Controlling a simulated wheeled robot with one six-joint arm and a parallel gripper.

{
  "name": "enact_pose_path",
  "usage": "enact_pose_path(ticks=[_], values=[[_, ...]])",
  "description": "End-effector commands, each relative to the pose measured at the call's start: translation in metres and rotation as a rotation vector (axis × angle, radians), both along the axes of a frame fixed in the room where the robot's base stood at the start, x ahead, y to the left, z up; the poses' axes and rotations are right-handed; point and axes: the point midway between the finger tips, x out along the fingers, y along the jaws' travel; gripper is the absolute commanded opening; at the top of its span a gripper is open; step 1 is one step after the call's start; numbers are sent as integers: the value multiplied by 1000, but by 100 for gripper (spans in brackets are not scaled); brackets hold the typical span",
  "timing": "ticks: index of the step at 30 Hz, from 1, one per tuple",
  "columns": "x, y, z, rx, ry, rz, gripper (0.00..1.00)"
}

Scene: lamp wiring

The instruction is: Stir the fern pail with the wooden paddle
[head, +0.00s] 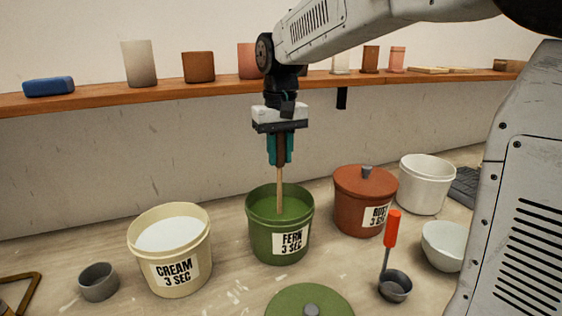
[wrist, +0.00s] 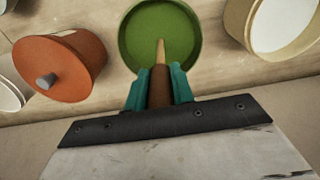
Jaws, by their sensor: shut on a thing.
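The green pail labelled FERN 3 SEC (head: 280,244) stands open in the middle of the table, with green liquid inside. It also shows in the wrist view (wrist: 184,70). My gripper (head: 280,160) points down above the pail, its teal fingers shut on the brown handle of the wooden paddle (head: 280,190). The paddle is upright, and its lower end goes into the green liquid, where its tip is hidden. In the wrist view the handle sits between the two fingers (wrist: 160,88).
A cream pail (head: 177,262) stands open at left and a lidded rust pail (head: 358,205) at right. A green lid (head: 285,301) lies in front. A ladle with a red handle (head: 392,230), a white bowl (head: 443,248), a white pail (head: 425,187) and a grey cup (head: 98,283) stand around.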

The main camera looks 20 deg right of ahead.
Motion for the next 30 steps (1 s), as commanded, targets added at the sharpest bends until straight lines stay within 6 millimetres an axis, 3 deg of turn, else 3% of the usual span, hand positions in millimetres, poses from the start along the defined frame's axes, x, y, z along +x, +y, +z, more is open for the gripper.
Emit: enact_pose_path(ticks=[24,30], values=[[1,0,99,0,-2,0,0],[0,0,116,0,0,0,0]])
